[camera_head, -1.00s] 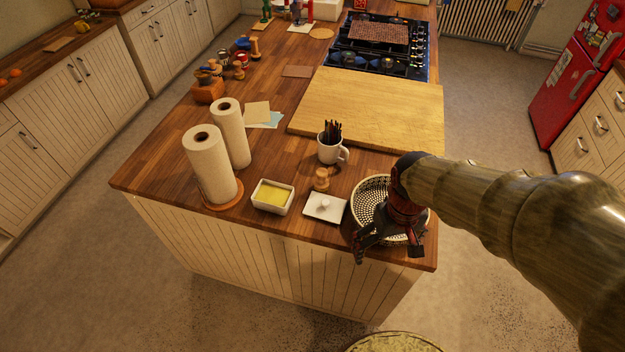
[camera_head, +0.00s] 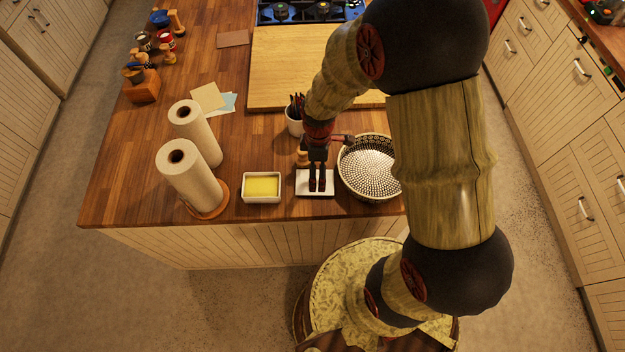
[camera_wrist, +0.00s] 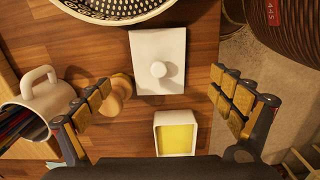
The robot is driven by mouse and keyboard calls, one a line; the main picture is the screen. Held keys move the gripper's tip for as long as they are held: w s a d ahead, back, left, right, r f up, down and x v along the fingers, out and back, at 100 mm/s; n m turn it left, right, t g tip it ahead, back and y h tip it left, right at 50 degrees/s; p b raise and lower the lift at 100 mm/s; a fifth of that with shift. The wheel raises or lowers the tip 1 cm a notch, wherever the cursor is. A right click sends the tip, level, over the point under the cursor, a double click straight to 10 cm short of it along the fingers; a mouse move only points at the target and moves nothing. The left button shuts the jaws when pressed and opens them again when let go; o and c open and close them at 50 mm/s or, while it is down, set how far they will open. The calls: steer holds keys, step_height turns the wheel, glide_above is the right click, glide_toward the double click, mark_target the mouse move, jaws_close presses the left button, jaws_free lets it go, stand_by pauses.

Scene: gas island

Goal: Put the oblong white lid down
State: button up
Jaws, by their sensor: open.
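The oblong white lid (camera_head: 308,188) lies flat on the wooden counter, between the butter dish and the patterned bowl. In the wrist view the lid (camera_wrist: 148,84) shows whole, with its round knob facing up. My gripper (camera_head: 319,186) is above the lid in the head view and hides part of it. In the wrist view my gripper (camera_wrist: 160,100) has its fingers wide apart, with nothing between them touching; the lid lies beyond the fingertips. The white dish with yellow butter (camera_head: 262,187) stands uncovered just left of the lid; it also shows in the wrist view (camera_wrist: 158,137).
The patterned bowl (camera_head: 371,165) stands right of the lid. A wooden pepper-mill-like piece (camera_wrist: 117,95) and a mug of dark sticks (camera_wrist: 46,99) are close by. Two paper rolls (camera_head: 188,178) stand at left. The counter's front edge is near.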

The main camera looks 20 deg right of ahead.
step_height(320, 180, down, 8)
steer(key=shift+w+a+r, duration=0.1)
steer(key=shift+w+r, duration=0.05)
steer(key=shift+r, duration=0.05)
stand_by(0.3)
steer(key=c, duration=1.3)
steer(key=shift+r, duration=0.1)
steer(key=shift+w+r, duration=0.1)
steer(key=shift+r, duration=0.5)
steer(key=s+d+r, duration=0.4)
steer(key=s+r, duration=0.7)
steer(key=s, duration=0.2)
steer(key=shift+s+r, duration=0.35)
